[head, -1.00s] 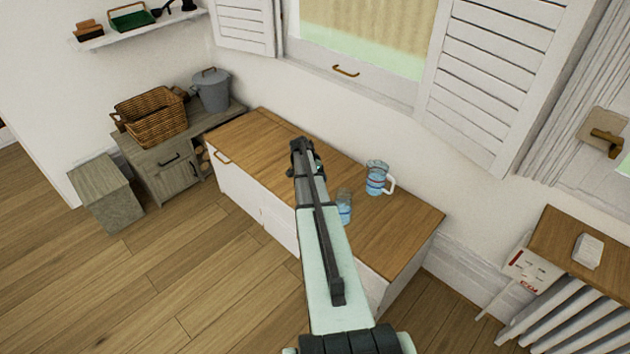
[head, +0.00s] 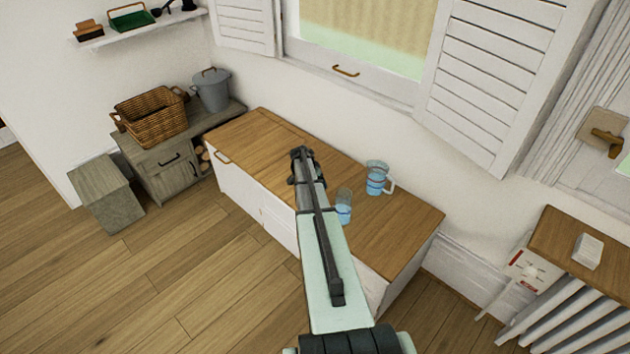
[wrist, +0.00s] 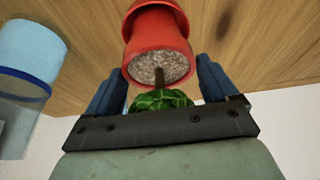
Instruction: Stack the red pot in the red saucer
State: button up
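The red pot (wrist: 158,45) shows in the wrist view, with grey soil, a brown stem and a green leafy plant top pointing towards the camera. A darker red edge, perhaps the red saucer (wrist: 168,8), shows at the pot's far end at the top of the picture; I cannot tell whether the pot sits in it. My gripper (wrist: 161,65) is open, with one blue finger on each side of the plant and close to the pot's rim. Whether they touch the rim is unclear. In the head view my arm hides the pot and saucer.
The wooden cabinet top (head: 395,240) is below my gripper. A glass (head: 344,212) and a jug (head: 377,180) of blue liquid stand right of my arm; a blue-filled vessel (wrist: 28,60) is at left in the wrist view. The cabinet top's left end is bare.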

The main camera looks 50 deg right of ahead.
jog(key=shift+o, duration=1)
jog(key=shift+r, duration=0.15)
jog(key=shift+r, duration=0.35)
jog(key=v, duration=1.2)
jog(key=s+a+f+n+g+y, duration=0.1)
jog(key=s+a+f+n, duration=0.4)
jog(key=a, duration=0.6)
jog(key=s+a+f+n+y, duration=0.1)
jog(key=s+a+f, duration=0.2)
jog(key=a+f, duration=0.6)
jog(key=s+a+f+n+g+y, duration=0.1)
jog(key=s+a+f+n, duration=0.3)
jog(key=a, duration=0.8)
jog(key=s+a+f+n+g, duration=0.1)
jog(key=s+a+f+n, duration=0.1)
jog(key=s+a, duration=0.4)
jog(key=s+a+f+n+g+y, duration=0.1)
jog(key=s+a+f+n+g, duration=0.1)
jog(key=s+a, duration=0.5)
jog(key=s+a+f+n+g, duration=0.1)
jog(key=s+a+n, duration=0.3)
jog(key=s, duration=1.1)
jog(key=shift+a+f+g, duration=0.4)
jog(key=shift+a+f, duration=0.35)
jog(key=shift+a, duration=0.45)
